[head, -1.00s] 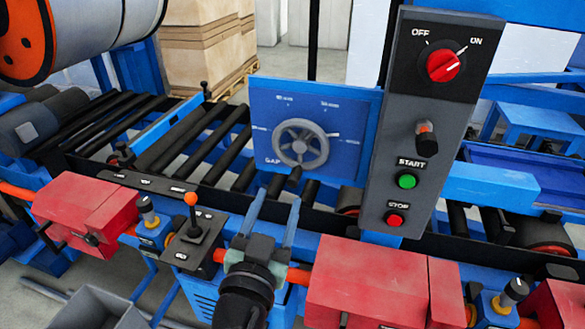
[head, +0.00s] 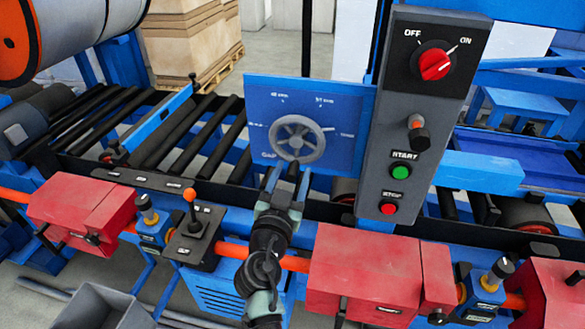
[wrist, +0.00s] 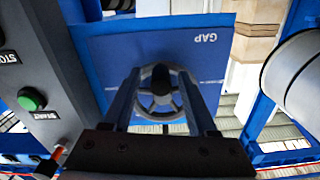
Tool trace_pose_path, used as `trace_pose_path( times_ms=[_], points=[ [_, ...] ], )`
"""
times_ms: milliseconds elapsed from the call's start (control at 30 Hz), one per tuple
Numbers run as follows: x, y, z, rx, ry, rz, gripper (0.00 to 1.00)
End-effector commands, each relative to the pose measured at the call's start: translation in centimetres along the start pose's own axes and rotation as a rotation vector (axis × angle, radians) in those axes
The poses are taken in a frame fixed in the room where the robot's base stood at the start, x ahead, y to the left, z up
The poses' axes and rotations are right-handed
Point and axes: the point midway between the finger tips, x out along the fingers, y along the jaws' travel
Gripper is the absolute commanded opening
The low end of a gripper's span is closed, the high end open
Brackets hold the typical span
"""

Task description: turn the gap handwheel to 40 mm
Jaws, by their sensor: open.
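The grey gap handwheel (head: 298,138) sits on the blue GAP panel (head: 262,100) in the head view. Its dark handle knob (head: 293,170) is at the bottom of the rim. A label at the panel's upper left seems to read 40 mm; the other labels are hard to read. A white mark stands out right of the wheel. My gripper (head: 286,182) is just below the wheel, pointing at it. In the wrist view the handwheel (wrist: 160,108) shows between my open fingers (wrist: 159,82), with the dark knob between their tips. I cannot tell whether they touch it.
A grey control box with a red OFF/ON switch (head: 433,63), a green START button (head: 399,172) and a red STOP button (head: 388,208) stands close right of the panel. An orange-tipped lever (head: 189,195) and red housings (head: 366,268) line the front. Black rollers lie left.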

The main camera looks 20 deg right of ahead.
Motion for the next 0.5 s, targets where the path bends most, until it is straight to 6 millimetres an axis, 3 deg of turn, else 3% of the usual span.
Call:
trace_pose_path(
  times_ms=[433, 500],
  points=[
    [0.93, 0.00, 0.02, 0.000, -0.001, 0.000, 0.58],
    [0.93, 0.00, 0.02, 0.000, -0.001, 0.000, 0.47]
  ],
)
